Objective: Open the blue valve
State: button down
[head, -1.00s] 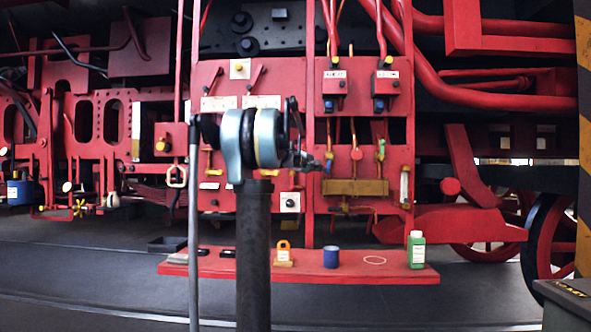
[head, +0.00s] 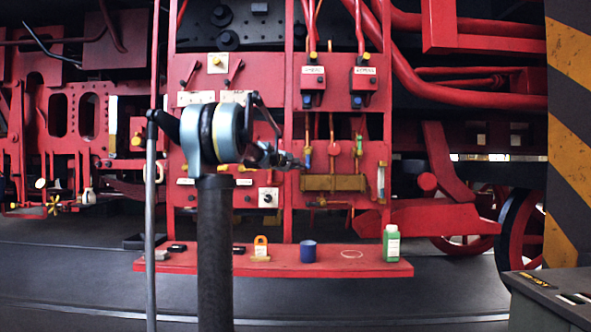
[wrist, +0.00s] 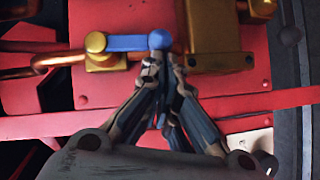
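The blue valve shows in the wrist view as a blue lever (wrist: 128,43) with a round blue knob at its right end. Its left end sits on a brass valve body on a red panel, and the lever lies about level in that picture. My gripper (wrist: 161,64) has its fingertips drawn together just below the knob, very close to it; I cannot tell if they touch. Nothing shows between the tips.
A striped post (head: 570,150) stands at the right. Grey floor lies in front.

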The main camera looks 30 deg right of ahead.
jog(key=w+a+v, duration=0.1)
jog(key=w+v, duration=0.2)
jog(key=v, duration=0.9)
jog(key=shift+s+a, duration=0.2)
jog(key=shift+a, duration=0.3)
jog(key=s+a+f+g+y, duration=0.1)
jog(key=s+a+f+y, duration=0.4)
jog(key=s+a+f, duration=0.7)
jog(key=s+a+f+m+g+y, duration=0.1)
jog(key=s+a+f+y, duration=0.4)
jog(key=s+a+f, duration=0.6)
jog(key=s+a+f+g+y, duration=0.2)
jog(key=s+a+f+y, duration=0.3)
jog(key=s+a+f, duration=0.7)
jog(key=a+f, duration=0.4)
jog(key=f, duration=0.3)
jog(key=a+f, duration=0.4)
jog(key=f, duration=0.3)
jog(key=shift+s+a+f, duration=0.25)
jog(key=shift+s+a, duration=0.05)
jog(key=shift+m, duration=0.3)
